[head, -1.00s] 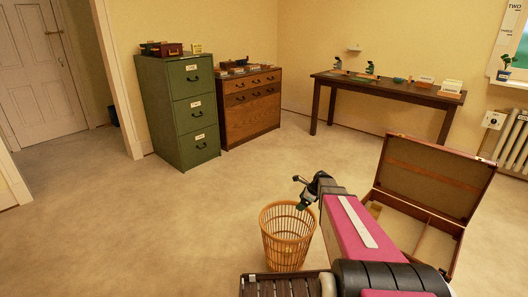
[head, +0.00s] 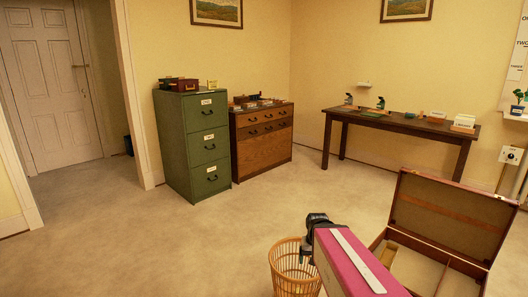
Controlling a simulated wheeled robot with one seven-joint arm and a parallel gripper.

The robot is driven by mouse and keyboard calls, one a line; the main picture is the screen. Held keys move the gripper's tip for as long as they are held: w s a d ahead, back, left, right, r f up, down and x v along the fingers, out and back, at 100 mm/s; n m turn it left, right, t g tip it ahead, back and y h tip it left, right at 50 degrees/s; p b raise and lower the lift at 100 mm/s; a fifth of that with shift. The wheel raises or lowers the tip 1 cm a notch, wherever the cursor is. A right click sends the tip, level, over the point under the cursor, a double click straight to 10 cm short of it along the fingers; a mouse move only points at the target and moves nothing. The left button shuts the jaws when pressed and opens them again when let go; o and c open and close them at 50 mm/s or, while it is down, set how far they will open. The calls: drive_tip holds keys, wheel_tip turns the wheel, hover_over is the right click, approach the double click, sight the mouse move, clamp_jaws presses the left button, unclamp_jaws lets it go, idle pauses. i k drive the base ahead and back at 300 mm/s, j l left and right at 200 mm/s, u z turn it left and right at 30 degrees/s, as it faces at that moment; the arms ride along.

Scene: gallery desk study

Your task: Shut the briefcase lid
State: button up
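The brown briefcase stands open at the lower right, its lid (head: 447,217) raised and leaning back, with the tan inside facing me. Its base (head: 410,272) shows a divider and pale compartments; part of it is hidden by my arm or cut off by the frame. My gripper (head: 304,257) hangs at the end of my pink arm, left of the briefcase and apart from the lid. It is small and dark, and I cannot tell whether its fingers are open or shut.
A wicker wastebasket (head: 290,272) stands under and beside my gripper. A green filing cabinet (head: 194,147) and a wooden drawer cabinet (head: 262,145) stand at the back. A dark table (head: 400,125) stands behind the briefcase. The carpet (head: 150,235) on the left is clear.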

sight(473, 226)
drive_tip(key=k, duration=1)
drive_tip(key=z, duration=0.85)
drive_tip(key=i+l+z, duration=0.15)
drive_tip(key=z, duration=0.35)
drive_tip(key=i+l+z, duration=0.15)
drive_tip(key=z, duration=0.35)
drive_tip(key=i+z, duration=0.2)
drive_tip(key=z, duration=0.25)
drive_tip(key=i, duration=1.3)
drive_tip(key=i+l, duration=0.15)
drive_tip(key=i, duration=2.4)
drive_tip(key=u, duration=0.45)
drive_tip(key=i+u, duration=0.15)
drive_tip(key=u, duration=0.3)
drive_tip(key=l+u, duration=0.1)
drive_tip(key=u, duration=0.35)
drive_tip(key=i+u, duration=0.1)
drive_tip(key=u, duration=2.3)
